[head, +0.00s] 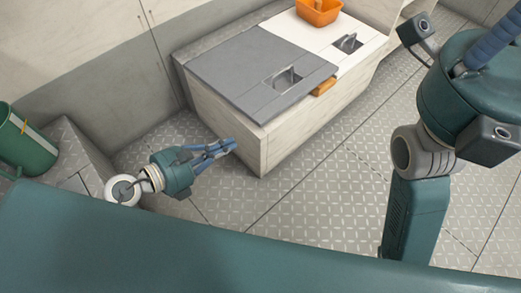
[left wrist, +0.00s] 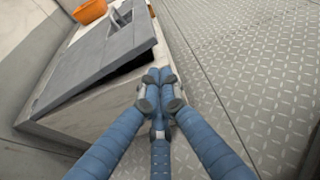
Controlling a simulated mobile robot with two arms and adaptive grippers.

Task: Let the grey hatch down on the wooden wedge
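The grey hatch (head: 250,72) lies nearly flat on top of a pale locker, with a recessed handle (head: 284,78) near its front edge. In the left wrist view the hatch (left wrist: 95,55) has a dark gap under its near edge, so it sits slightly raised. The orange-brown wooden wedge (head: 323,86) sticks out at the hatch's right front corner; how far it reaches under is hidden. My left gripper (head: 233,145) is beside the locker's front left corner, below the hatch, fingertips together and empty. It also shows in the left wrist view (left wrist: 160,77). My right gripper is not visible.
A green bucket (head: 26,140) stands at far left. The tread-plate floor (head: 320,190) before the locker is clear.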

